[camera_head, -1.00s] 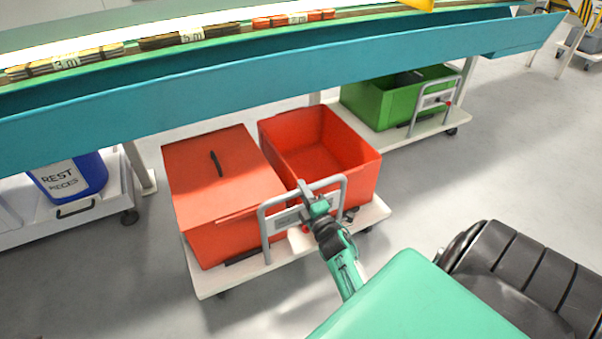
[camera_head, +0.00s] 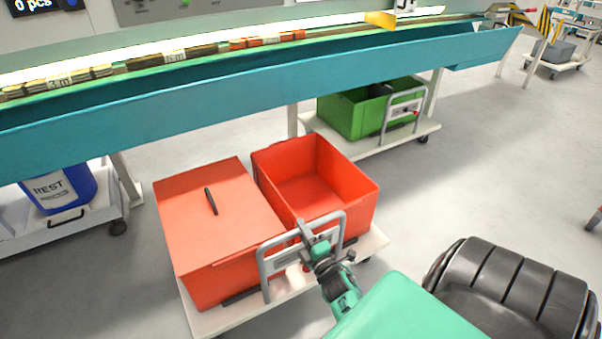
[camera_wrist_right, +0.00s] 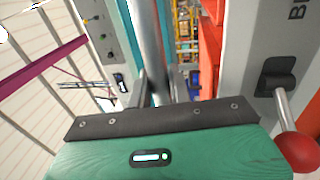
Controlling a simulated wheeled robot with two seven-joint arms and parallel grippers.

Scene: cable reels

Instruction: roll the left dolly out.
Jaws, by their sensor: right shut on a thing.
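The left dolly (camera_head: 215,318) is a low white platform on casters with a grey tube handle (camera_head: 343,230) on its near side. It carries a red lidded crate (camera_head: 180,215) with a black grip and an open, empty red crate (camera_head: 350,195). My right gripper (camera_head: 304,231) is shut on the handle's tube at its upper part. In the right wrist view the grey tube (camera_wrist_right: 150,45) runs up from the jaws; the fingertips are partly hidden. A red ball knob (camera_wrist_right: 298,152) is at the right there. My left gripper is out of view.
A teal trough bench (camera_head: 250,85) runs behind the dolly. A second dolly with a green crate (camera_head: 350,115) stands under it at the right. A blue bin (camera_head: 75,185) on a white cart is at the left. Grey floor (camera_head: 470,190) is open at the right.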

